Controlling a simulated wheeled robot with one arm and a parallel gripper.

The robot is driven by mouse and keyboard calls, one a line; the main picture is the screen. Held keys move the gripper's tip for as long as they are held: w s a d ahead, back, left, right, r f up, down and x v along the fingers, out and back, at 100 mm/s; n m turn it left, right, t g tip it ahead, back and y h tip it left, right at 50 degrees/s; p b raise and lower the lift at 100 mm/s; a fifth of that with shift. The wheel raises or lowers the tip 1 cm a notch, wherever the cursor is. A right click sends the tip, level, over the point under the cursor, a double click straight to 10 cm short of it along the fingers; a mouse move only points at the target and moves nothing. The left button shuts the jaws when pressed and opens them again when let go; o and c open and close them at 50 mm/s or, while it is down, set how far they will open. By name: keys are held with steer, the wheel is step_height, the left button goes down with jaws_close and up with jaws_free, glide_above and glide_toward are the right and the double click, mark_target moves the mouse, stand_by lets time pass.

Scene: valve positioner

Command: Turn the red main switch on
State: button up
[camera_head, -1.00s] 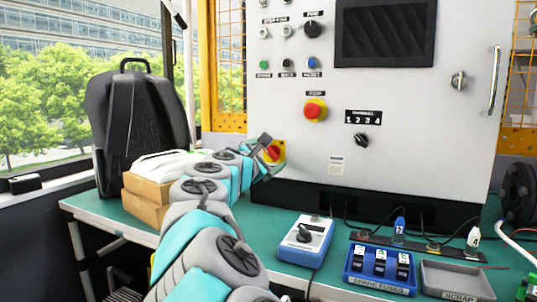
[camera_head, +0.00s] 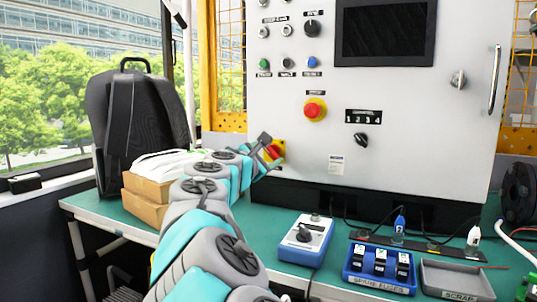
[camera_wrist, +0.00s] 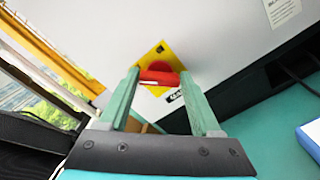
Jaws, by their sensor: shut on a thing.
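The red main switch (camera_head: 274,152) sits on a yellow plate (camera_head: 281,145) at the lower left of the grey cabinet front. My gripper (camera_head: 266,147) is at the switch, with its fingers on the red handle. In the wrist view the red handle (camera_wrist: 159,78) lies crosswise between the two green fingers of my gripper (camera_wrist: 160,76), which is shut on it. The yellow plate (camera_wrist: 161,51) appears tilted behind the handle in that view. A small black label beside the plate is partly hidden by a finger.
The cabinet (camera_head: 420,110) carries a red emergency button (camera_head: 315,110), a black selector (camera_head: 361,140) and a dark screen (camera_head: 384,32). A blue-and-white box (camera_head: 306,238), fuse tray (camera_head: 380,268) and scrap tray (camera_head: 457,279) stand on the green bench. Cardboard boxes (camera_head: 147,200) and a backpack (camera_head: 140,120) are at left.

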steer(key=shift+f+b, duration=0.15)
steer(key=shift+b, duration=0.15)
steer(key=m+b, duration=0.2)
steer(key=m, duration=0.1)
steer(key=m+b, duration=0.1)
steer(key=b, duration=0.1)
steer(key=shift+d+f+m, duration=0.1)
steer(key=shift+f+m, duration=0.15)
steer(key=shift+m, duration=0.15)
steer(key=m+b, duration=0.4)
steer(key=m, duration=0.1)
steer(key=shift+f+m+b, duration=0.2)
steer(key=shift+m+b, duration=0.1)
steer(key=shift+b, duration=0.1)
steer(key=m+b, duration=0.3)
steer(key=m, duration=0.1)
steer(key=shift+r+m+b, duration=0.1)
steer(key=shift+m+b, duration=1)
steer(key=shift+m, duration=0.6)
steer(key=o, duration=1.4)
steer(key=shift+r, duration=0.1)
